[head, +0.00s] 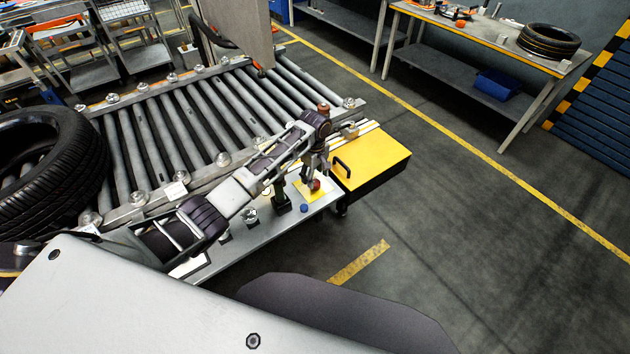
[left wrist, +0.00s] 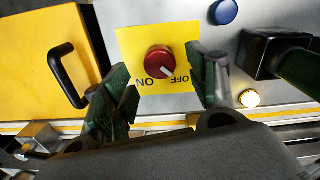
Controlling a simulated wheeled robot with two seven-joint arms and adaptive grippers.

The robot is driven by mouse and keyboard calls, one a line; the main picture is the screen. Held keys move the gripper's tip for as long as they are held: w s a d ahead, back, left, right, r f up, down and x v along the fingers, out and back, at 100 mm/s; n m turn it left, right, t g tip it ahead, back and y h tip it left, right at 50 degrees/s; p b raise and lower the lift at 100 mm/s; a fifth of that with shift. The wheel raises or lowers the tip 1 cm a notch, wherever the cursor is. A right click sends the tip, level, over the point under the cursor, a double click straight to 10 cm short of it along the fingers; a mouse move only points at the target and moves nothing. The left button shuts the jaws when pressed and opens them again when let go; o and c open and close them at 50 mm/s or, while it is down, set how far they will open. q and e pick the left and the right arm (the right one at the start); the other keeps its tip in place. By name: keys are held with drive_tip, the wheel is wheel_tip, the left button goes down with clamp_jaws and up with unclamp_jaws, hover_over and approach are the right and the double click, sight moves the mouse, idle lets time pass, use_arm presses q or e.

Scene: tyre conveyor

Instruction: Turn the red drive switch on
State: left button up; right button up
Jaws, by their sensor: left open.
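The red drive switch (left wrist: 159,58) is a round knob on a yellow plate (left wrist: 130,45) marked ON and OFF, upside down in the left wrist view. Its white mark points to the lower right, toward the OFF lettering. In the head view the red switch (head: 314,185) sits near the right end of the grey control panel (head: 268,217). My left gripper (head: 312,176) is over the switch. In the left wrist view its green-tipped fingers (left wrist: 163,85) are spread, one to each side of the knob and apart from it. My right gripper is not in view.
A blue button (left wrist: 223,12), a lit lamp (left wrist: 250,98) and a dark-handled part (left wrist: 270,52) are close by on the panel. A yellow box (head: 372,160) with a black handle adjoins it. The roller conveyor (head: 190,120) lies behind, with a tyre (head: 75,165) at left.

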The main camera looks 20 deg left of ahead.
sight(315, 182)
use_arm(q)
drive_tip(key=shift+f, duration=1.8)
drive_tip(key=shift+c, duration=0.5)
drive_tip(key=c, duration=0.9)
